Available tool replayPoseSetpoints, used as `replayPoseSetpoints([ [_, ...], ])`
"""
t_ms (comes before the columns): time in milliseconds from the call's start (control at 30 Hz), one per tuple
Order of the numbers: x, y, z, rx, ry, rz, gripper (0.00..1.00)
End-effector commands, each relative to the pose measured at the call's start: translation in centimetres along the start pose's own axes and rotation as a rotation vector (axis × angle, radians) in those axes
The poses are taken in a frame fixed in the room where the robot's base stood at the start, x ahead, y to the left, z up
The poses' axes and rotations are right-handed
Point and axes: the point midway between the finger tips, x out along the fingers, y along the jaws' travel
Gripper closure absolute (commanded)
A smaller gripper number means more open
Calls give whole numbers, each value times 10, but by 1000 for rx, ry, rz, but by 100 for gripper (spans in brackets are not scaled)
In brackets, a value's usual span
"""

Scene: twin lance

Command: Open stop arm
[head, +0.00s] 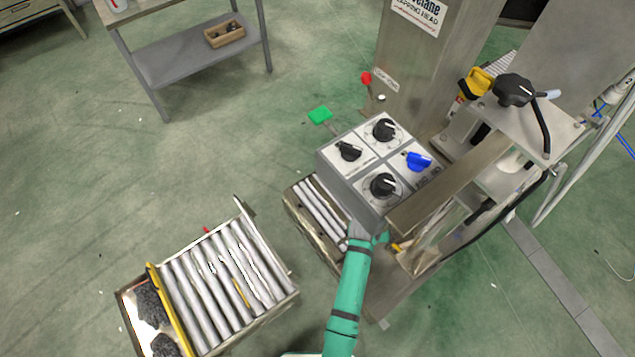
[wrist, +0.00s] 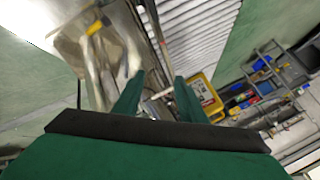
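My gripper (wrist: 157,92) shows two green fingers spread apart in the wrist view, with a visible gap between them. A thin metal rod or edge shows in and beyond this gap; I cannot tell whether it touches a finger. In the head view my gripper (head: 381,239) is beside the lower edge of the control box, near a small yellow-tipped part (head: 398,247) on the machine. A yellow part (wrist: 97,27) on a bent metal piece also shows in the wrist view. I cannot tell for certain which part is the stop arm.
The grey control box (head: 345,185) carries black knobs and a blue knob. A short roller section (head: 320,212) lies beside it. A separate roller conveyor (head: 225,275) stands at lower left. Green floor is open between.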

Motion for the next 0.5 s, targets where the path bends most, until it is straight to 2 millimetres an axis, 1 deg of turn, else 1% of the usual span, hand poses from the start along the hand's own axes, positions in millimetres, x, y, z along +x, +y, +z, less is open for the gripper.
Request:
replayPoseSetpoints([
  [33, 6, -16, 5, 72, -13, 31, 62],
  [167, 16, -44, 21, 264, -47, 138, 62],
  [267, 16, -68, 40, 408, -79, 226, 62],
  [367, 10, -93, 65, 545, -115, 320, 62],
  [467, -4, -121, 94, 670, -154, 419, 62],
  [500, -11, -133, 106, 716, -170, 461, 62],
])
